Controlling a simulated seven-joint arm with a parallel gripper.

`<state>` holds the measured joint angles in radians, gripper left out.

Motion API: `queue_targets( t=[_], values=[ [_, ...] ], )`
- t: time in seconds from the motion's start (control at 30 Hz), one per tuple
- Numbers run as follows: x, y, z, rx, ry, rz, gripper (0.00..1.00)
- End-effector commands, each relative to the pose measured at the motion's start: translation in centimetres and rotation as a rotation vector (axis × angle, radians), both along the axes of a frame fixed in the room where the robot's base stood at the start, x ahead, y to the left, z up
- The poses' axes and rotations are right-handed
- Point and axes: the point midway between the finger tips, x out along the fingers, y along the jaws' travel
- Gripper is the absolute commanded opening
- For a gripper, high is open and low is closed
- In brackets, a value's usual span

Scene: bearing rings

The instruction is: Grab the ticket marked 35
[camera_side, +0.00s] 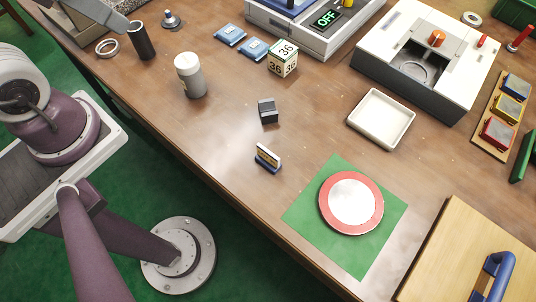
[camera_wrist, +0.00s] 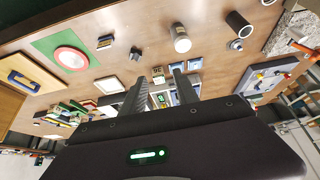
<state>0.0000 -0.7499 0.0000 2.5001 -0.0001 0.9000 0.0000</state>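No ticket that I can read as 35 shows. A small white cube (camera_side: 283,59) at the top middle of the side view carries dark digits that look like 36. A small upright card in a blue base (camera_side: 268,158) stands near the table's front edge; its marking is too small to read. It appears to be the small dark-based piece (camera_wrist: 105,42) in the wrist view. My gripper (camera_wrist: 159,73) is open, with two dark fingers apart and nothing held between them. It is well above the table. The fingertips do not show clearly in the side view.
A red-rimmed white disc (camera_side: 351,202) lies on a green square. A dark grey block (camera_side: 268,111), a grey-white cylinder (camera_side: 190,75) and a white tray (camera_side: 381,119) stand nearby. A wooden box with a blue handle (camera_side: 497,277) is at the lower right. Bare table lies between them.

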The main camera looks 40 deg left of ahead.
Motion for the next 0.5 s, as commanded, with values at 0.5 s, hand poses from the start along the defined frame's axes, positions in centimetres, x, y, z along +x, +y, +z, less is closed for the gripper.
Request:
queue_targets(
  t=[0.5],
  values=[
    [0.4,-2.9,-2.0,-0.125,0.208,-0.009,0.33]
  ],
)
